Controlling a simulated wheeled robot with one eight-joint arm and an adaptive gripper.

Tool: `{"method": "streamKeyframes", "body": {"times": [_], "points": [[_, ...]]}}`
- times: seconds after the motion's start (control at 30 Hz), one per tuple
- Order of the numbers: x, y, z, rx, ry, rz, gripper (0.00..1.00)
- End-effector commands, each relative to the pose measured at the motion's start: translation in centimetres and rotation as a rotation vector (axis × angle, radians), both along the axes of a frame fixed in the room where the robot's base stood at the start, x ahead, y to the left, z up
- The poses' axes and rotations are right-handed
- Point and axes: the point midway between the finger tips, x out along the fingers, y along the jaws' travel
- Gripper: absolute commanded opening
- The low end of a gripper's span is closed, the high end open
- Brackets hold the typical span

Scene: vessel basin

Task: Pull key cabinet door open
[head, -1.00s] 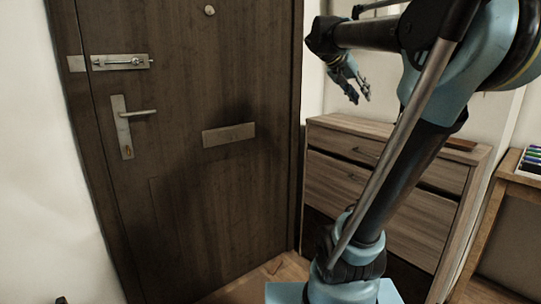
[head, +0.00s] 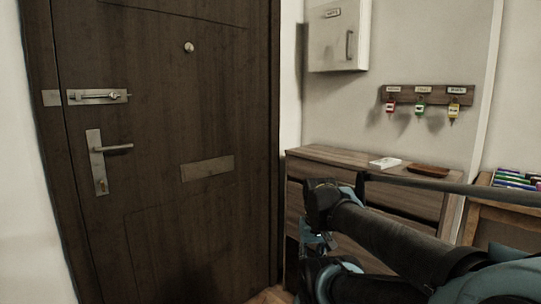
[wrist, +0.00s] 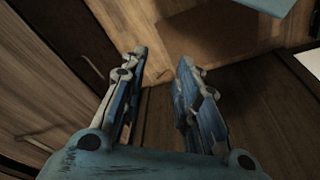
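The key cabinet (head: 337,38) is a pale grey box on the wall, right of the dark door, at the top of the head view. Its door looks shut and has a label (head: 332,13) and a vertical bar handle (head: 350,45) near its right edge. My gripper (wrist: 162,56) is open and empty in the wrist view, its fingers apart and pointing down at the floor area. In the head view my gripper (head: 314,238) is low in front of the dresser, well below the cabinet and partly hidden by my arm. The cabinet is not in the wrist view.
A wooden dresser (head: 330,153) stands below the cabinet, with a white tray (head: 384,163) and a brown tray (head: 428,171) on top. A rack (head: 398,95) with three tagged keys hangs right of the cabinet. A side table (head: 482,210) holds coloured markers (head: 516,180).

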Motion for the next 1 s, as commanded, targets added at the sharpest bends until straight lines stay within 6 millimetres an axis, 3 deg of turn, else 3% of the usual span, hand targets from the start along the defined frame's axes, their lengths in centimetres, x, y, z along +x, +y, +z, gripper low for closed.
{"method": "streamKeyframes", "body": {"times": [0.2, 0.27, 0.37, 0.7, 1.0], "points": [[0.5, -0.4, 0.9, -0.021, -0.001, 0.019, 0.29], [1.3, -1.0, 2.2, -0.053, -0.002, 0.049, 0.29], [3.5, -2.7, 5.8, -0.143, -0.002, 0.13, 0.29], [13.8, -9.1, 22.2, -0.559, 0.064, 0.503, 0.29], [23.3, -12.9, 37.4, -0.921, 0.211, 0.816, 0.29]]}}
